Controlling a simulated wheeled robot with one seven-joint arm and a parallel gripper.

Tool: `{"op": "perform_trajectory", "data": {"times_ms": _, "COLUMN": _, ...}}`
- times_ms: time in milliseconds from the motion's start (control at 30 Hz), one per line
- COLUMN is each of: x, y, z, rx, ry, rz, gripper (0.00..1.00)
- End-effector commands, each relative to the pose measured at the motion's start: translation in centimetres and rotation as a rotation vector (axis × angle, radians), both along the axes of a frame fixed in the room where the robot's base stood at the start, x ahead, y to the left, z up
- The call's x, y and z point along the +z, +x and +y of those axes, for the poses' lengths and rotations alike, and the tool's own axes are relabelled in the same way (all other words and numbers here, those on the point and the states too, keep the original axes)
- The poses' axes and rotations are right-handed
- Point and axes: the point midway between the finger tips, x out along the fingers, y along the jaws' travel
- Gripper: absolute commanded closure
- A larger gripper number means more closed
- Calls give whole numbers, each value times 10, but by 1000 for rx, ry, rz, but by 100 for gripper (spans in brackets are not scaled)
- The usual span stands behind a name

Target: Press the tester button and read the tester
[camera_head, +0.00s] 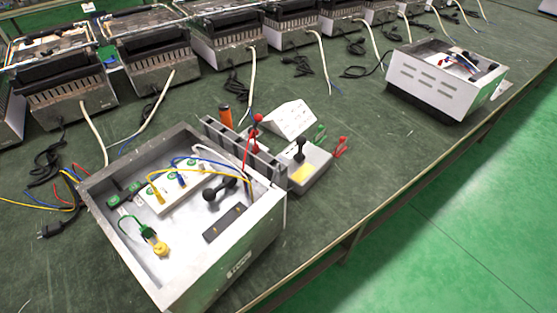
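A small light-grey device (312,172), which looks like the tester, sits on the green bench just right of the large open metal box. It has a yellow label on its front and a black upright knob or lever (299,151) on top. A white sloped panel (290,118) stands just behind it. Its face is too small to read. I cannot make out which part is the button. A green clip (320,131) and a red clip (341,147) stand at its right. My gripper is not in view.
The open metal box (262,232) holds a white terminal block (180,190) with wires. A red-knobbed part (258,119) and an orange cylinder (226,117) stand by its back right. Another open unit (435,90) sits at right. Heaters line the back. Bench is clear right of the tester.

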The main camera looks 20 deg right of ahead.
Motion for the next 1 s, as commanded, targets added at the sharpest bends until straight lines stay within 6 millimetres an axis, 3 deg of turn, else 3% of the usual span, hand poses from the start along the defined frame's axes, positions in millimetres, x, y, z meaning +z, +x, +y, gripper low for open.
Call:
{"op": "perform_trajectory", "data": {"times_ms": 233, "x": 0, "y": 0, "z": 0, "rx": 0, "ry": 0, "rz": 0, "gripper": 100}}
{"op": "perform_trajectory", "data": {"times_ms": 1000, "x": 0, "y": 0, "z": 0, "rx": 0, "ry": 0, "rz": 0, "gripper": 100}}
